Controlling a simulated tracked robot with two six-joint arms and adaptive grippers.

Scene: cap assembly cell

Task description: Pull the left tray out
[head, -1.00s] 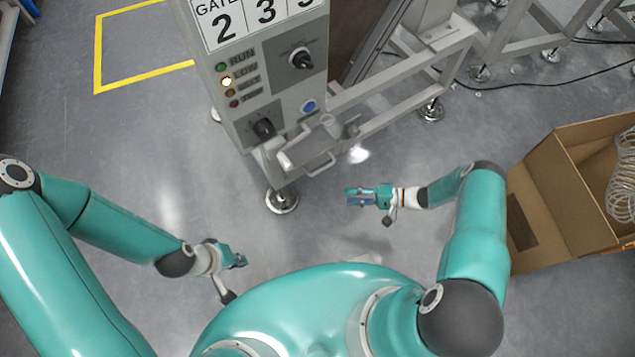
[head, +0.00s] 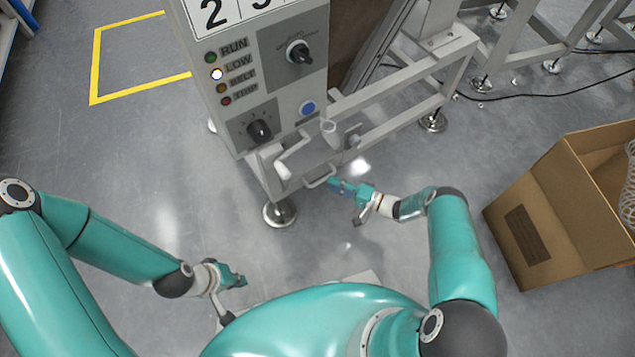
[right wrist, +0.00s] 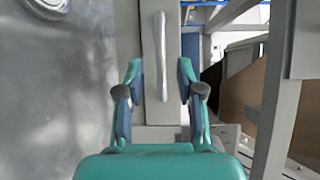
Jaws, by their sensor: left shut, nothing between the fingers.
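A pale bar handle (head: 321,178) sits low on the front of the grey cabinet, and a grey panel is around it. It also shows upright in the right wrist view (right wrist: 162,50). I cannot clearly make out the left tray's body. My right gripper (head: 336,187) is open beside the handle. In the right wrist view its two fingers (right wrist: 160,75) stand on either side of the handle in the picture, with gaps on both sides. My left gripper (head: 243,281) is shut and empty, low and left of the cabinet, away from it.
The grey cabinet (head: 235,125) carries lamps, knobs and a blue button, with a lit LOW lamp. A frame leg with a round foot (head: 280,213) stands below. An open cardboard box (head: 560,215) is at right.

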